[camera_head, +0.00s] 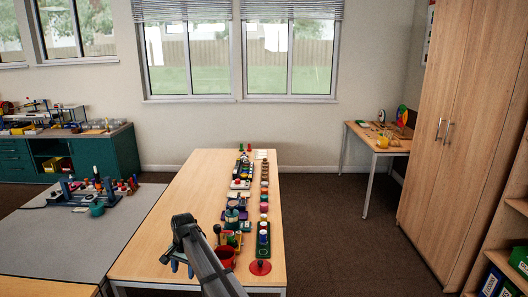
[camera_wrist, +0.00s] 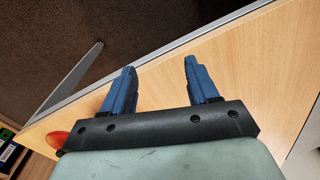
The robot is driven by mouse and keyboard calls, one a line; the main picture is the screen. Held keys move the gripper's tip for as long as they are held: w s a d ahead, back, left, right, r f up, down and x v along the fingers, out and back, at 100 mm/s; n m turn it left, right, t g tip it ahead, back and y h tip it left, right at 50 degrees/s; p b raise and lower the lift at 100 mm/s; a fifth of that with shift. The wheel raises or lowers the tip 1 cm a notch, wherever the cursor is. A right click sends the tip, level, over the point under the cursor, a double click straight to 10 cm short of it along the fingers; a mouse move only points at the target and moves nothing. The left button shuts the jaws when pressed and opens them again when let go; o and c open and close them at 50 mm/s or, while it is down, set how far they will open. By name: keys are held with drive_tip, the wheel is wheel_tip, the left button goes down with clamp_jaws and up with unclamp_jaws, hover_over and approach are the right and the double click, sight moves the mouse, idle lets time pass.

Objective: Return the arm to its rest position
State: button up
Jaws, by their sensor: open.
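My gripper (camera_head: 178,266) hangs over the near part of the wooden table (camera_head: 150,245), left of the row of sorting items. In the wrist view its two blue fingers (camera_wrist: 158,80) stand apart with nothing between them. Below them are bare table top and the table's edge, with dark floor beyond. My arm reaches in from the bottom of the head view and hides part of the table's near end.
A red container (camera_head: 226,257) stands close to the right of my arm. A red disc (camera_head: 260,267) is near the table's front right corner. Several coloured sorting pieces (camera_head: 264,207) run in rows along the right side. The table's left half is clear. A grey table (camera_head: 80,240) stands left.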

drive_tip(key=s+d+f+n+g, duration=0.1)
drive_tip(key=s+d+f, duration=0.6)
drive_tip(key=d+f, duration=0.2)
drive_tip(key=s+d+f+g, duration=0.1)
drive_tip(key=s+d+f, duration=0.5)
drive_tip(key=d+f, duration=0.35)
drive_tip(key=s+d+f+n+g, duration=0.1)
drive_tip(key=s+d+f, duration=0.6)
drive_tip(key=d+f, duration=0.25)
drive_tip(key=s+d+f+g, duration=0.1)
drive_tip(key=s+d+f, duration=0.2)
drive_tip(key=s+d, duration=0.3)
drive_tip(key=s+d+f+g+h, duration=0.1)
drive_tip(key=s+d+f, duration=0.2)
drive_tip(key=s, duration=1)
drive_tip(key=s+d+f+n+g, duration=0.1)
drive_tip(key=s+d+f, duration=0.2)
drive_tip(key=s+d, duration=0.6)
drive_tip(key=shift+s+d+g, duration=0.3)
drive_tip(key=shift+d+g, duration=0.1)
drive_tip(key=shift+d, duration=0.1)
